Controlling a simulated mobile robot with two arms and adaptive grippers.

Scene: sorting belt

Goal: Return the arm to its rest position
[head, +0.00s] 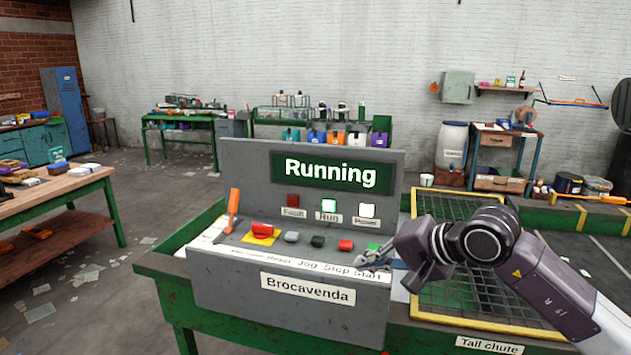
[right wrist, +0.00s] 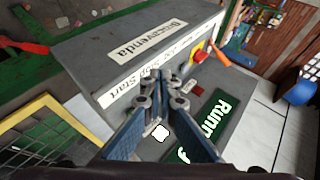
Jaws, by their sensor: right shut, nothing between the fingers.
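My right gripper (head: 374,262) comes in from the right, and its fingertips are over the right end of the grey control panel (head: 212,290), by the Start label. It is shut with nothing held. I cannot tell whether the tips touch the panel. In the right wrist view, the gripper (right wrist: 166,80) points at the button row. The panel's display (head: 331,172) reads "Running". The Run lamp (head: 329,205) and the lamp to its right (head: 367,210) are lit white; the Fault lamp (head: 293,200) is dark red. My left gripper is out of view.
An orange lever (head: 232,210) and a red knob on a yellow base (head: 262,230) stand on the panel. A yellow-framed mesh guard (head: 440,300) labelled Tail chute lies beneath my right arm. A wooden bench (head: 60,190) stands at the left; open floor lies between.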

